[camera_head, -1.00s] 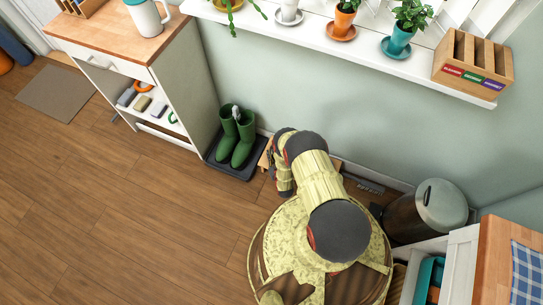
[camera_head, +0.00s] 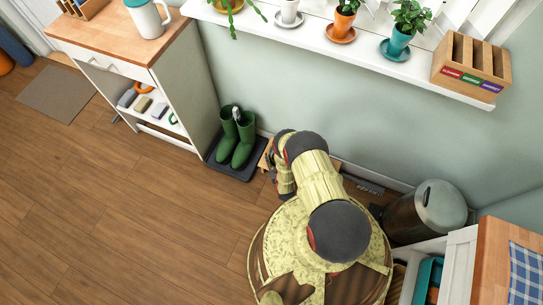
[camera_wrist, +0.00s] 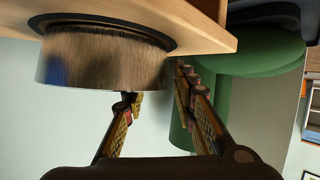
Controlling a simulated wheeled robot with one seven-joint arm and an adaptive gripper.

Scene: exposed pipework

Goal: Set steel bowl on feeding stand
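The steel bowl (camera_wrist: 105,58) shows upside down in the wrist view. It sits at the black-ringed opening of the wooden feeding stand (camera_wrist: 205,32), apparently level with it. My gripper (camera_wrist: 158,85) is at the bowl's right side, its two fingers apart. One finger reaches behind the bowl's rim, its tip hidden by the wall; the other is outside, close beside the wall. I cannot tell whether it touches. In the head view, a wooden edge of the stand (camera_head: 265,156) shows by the wall, mostly hidden by my arm; the bowl is hidden there.
Green boots (camera_head: 238,138) stand on a dark tray (camera_head: 232,171) just left of the stand. A metal bin (camera_head: 430,208) is to the right. A shelf with potted plants (camera_head: 360,52) hangs above.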

